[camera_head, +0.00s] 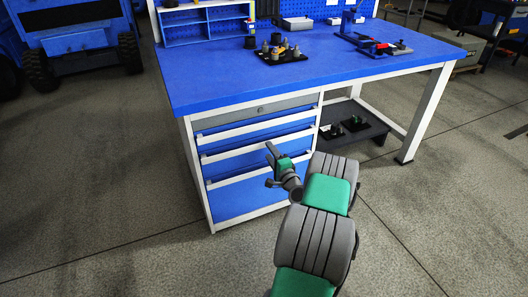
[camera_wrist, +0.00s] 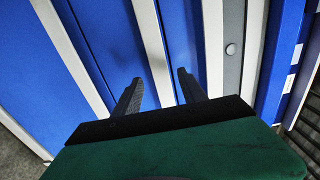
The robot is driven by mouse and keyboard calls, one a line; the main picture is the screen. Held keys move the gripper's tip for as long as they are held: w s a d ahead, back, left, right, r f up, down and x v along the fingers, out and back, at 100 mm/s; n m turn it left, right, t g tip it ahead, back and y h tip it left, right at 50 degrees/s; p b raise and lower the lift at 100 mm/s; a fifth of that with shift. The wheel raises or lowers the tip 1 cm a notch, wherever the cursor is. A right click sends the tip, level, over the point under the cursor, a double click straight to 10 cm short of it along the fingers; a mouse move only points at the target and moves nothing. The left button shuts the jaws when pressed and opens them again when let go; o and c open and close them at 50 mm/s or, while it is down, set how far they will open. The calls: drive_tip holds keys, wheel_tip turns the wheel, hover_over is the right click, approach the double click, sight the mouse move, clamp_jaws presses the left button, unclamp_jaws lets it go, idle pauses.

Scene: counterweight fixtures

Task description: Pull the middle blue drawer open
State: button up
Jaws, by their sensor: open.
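The middle blue drawer (camera_head: 232,165) is in the front of the workbench's cabinet, between other blue drawers, and looks shut. A pale strip handle (camera_head: 230,153) runs along its top edge. My gripper (camera_head: 271,151) is in front of the cabinet, at about the height of the middle and lower drawers. In the wrist view my gripper (camera_wrist: 160,76) is open and empty. A pale strip handle (camera_wrist: 152,45), apparently the middle drawer's, passes between the fingertips. I cannot tell whether the fingers touch it. My arm hides the cabinet's lower right part in the head view.
The blue worktop (camera_head: 340,65) overhangs the cabinet and holds a weight set (camera_head: 275,50). A dark low shelf (camera_head: 365,130) is right of the cabinet.

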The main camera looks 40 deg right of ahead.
sight(264, 145)
drive_tip(key=b+x, duration=0.1)
drive_tip(key=x, duration=0.4)
drive_tip(key=shift+w, duration=0.4)
clamp_jaws()
idle(0.9)
